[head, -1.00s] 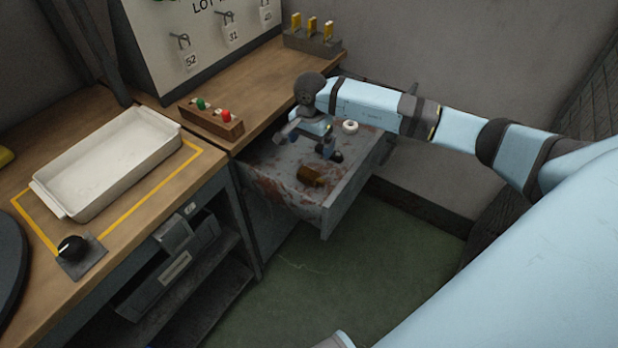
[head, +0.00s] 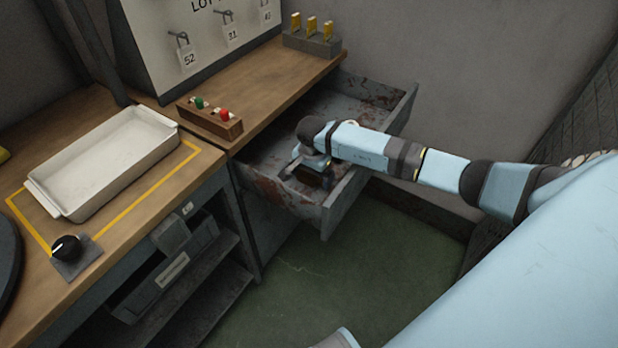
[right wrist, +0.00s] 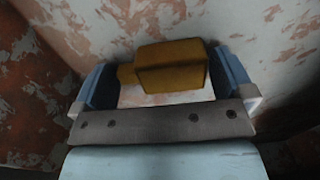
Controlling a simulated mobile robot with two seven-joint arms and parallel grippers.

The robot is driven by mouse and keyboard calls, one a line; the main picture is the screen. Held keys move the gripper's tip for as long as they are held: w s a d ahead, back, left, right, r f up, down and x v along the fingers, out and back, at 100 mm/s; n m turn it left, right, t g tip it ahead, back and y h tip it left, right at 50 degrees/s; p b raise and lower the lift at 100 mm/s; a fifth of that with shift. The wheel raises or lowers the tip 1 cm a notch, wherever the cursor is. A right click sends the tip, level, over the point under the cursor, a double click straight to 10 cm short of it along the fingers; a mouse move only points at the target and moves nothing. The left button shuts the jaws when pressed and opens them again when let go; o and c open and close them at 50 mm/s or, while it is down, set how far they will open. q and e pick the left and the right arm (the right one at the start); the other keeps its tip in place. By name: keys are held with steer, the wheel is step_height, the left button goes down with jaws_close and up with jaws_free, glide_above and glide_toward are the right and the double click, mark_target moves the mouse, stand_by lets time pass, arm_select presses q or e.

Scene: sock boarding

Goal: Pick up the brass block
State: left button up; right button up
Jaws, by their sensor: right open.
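The brass block (right wrist: 172,68) lies on the worn, rust-stained floor of the open drawer (head: 345,205). In the right wrist view it sits between the two blue fingers of my right gripper (right wrist: 165,76). The fingers are spread, with a gap on the right of the block; a narrower part of the block reaches close to the left finger. In the head view my right gripper (head: 312,170) points down into the drawer near its front, and the arm and wrist hide most of the block. My left gripper is not in view.
The drawer's walls stand close around my gripper. On the bench are a white tray (head: 60,205), a wooden holder with green and red pieces (head: 210,120), a grey rack with yellow-topped pieces (head: 312,42) and a black knob (head: 67,247).

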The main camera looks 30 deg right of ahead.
steer(key=shift+r, duration=0.1)
steer(key=c, duration=0.9)
steer(key=shift+o, duration=0.2)
steer(key=shift+r, duration=0.1)
step_height(320, 180, up, 20)
steer(key=p, duration=0.2)
